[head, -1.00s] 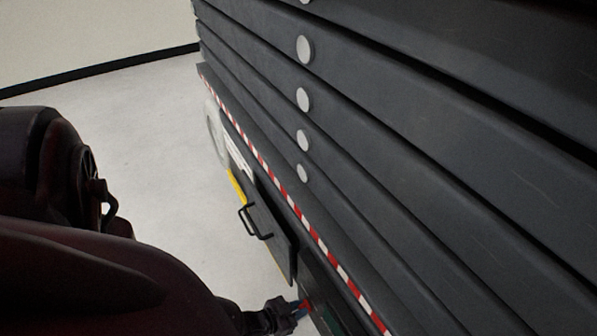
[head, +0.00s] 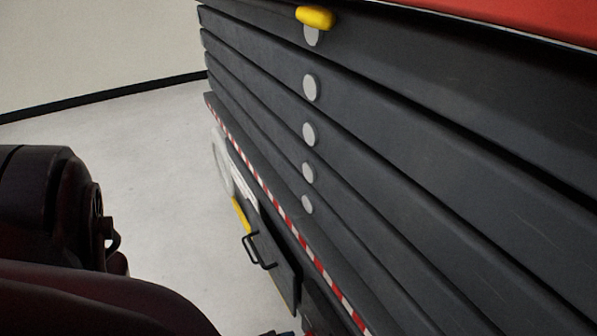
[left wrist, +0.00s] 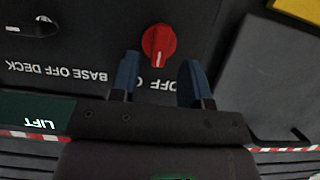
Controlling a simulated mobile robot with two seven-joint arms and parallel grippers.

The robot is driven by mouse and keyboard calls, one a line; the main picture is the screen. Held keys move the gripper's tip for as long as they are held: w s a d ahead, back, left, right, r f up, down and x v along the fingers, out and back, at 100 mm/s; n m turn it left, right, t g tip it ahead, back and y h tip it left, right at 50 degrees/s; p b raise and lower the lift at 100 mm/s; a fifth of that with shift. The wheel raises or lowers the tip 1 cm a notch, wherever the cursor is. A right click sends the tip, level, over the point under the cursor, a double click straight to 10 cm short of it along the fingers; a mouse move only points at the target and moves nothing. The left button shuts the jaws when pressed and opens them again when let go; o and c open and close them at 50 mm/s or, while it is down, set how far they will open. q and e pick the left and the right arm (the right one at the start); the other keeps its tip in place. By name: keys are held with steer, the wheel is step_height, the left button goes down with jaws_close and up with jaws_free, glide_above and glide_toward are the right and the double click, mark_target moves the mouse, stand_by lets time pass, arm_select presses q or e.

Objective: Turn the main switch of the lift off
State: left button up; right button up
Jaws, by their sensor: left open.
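The main switch (left wrist: 158,45) is a red round knob with a white mark on the dark control panel, in the left wrist view. The upside-down lettering beside it reads "OFF", partly hidden by a finger. My left gripper (left wrist: 159,72) is open, with its blue fingers pointing at the panel. The knob lies between and just past the fingertips, with a gap on each side; I cannot tell whether either finger touches it. The lift (head: 420,150) fills the right of the head view as stacked dark beams. In the head view, only a sliver of this gripper shows at the bottom edge.
A second, dark switch (left wrist: 40,25) sits left of the knob, near "BASE OFF DECK" lettering. A dark cover (left wrist: 275,85) is at the right. In the head view, a black handle (head: 258,251) sticks out below a red-white striped edge. Floor (head: 150,170) at left is clear.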

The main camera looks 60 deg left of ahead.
arm_select(q)
steer(key=p+v, duration=0.2)
steer(key=v, duration=0.5)
arm_select(e)
steer(key=shift+a+r+g, duration=0.1)
steer(key=shift+a+g, duration=0.15)
steer(key=shift+g, duration=0.25)
arm_select(q)
steer(key=shift+s, duration=0.1)
